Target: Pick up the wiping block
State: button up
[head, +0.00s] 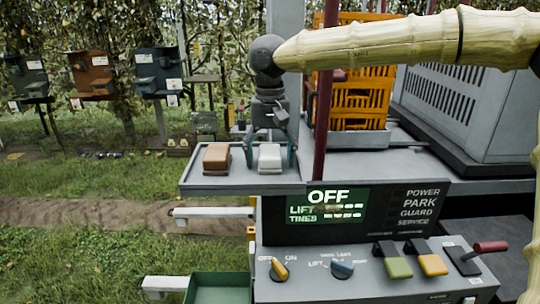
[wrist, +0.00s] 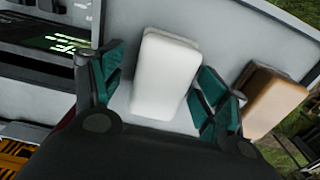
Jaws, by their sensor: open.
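A white block (head: 270,157) and a brown block (head: 217,158) stand side by side on a grey tray ledge (head: 240,184); the pictures do not label which is the wiping block. My gripper (head: 274,142) is open, pointing down over the white block. In the wrist view the white block (wrist: 166,72) lies between the teal finger pads of my gripper (wrist: 162,84), with a visible gap on at least the right side. The brown block (wrist: 276,100) is outside the right finger. My gripper hides part of the white block's near end in the wrist view.
A control panel (head: 375,270) with a dark display (head: 350,219) reading OFF stands below and right of the ledge. A dark red post (head: 322,120) rises close right of my gripper. An orange crate (head: 365,98) is behind it. Grass lies left.

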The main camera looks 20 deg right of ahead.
jog(key=shift+s, duration=0.1)
jog(key=shift+c, duration=0.6)
jog(key=c, duration=1)
jog(key=shift+r, duration=0.2)
notch_tip(320, 180, up, 2)
jog(key=shift+b, duration=0.9)
jog(key=s+r+b, duration=0.2)
jog(key=s+b, duration=0.4)
jog(key=s, duration=1)
jog(key=shift+d+r, duration=0.4)
jog(key=shift+d, duration=0.05)
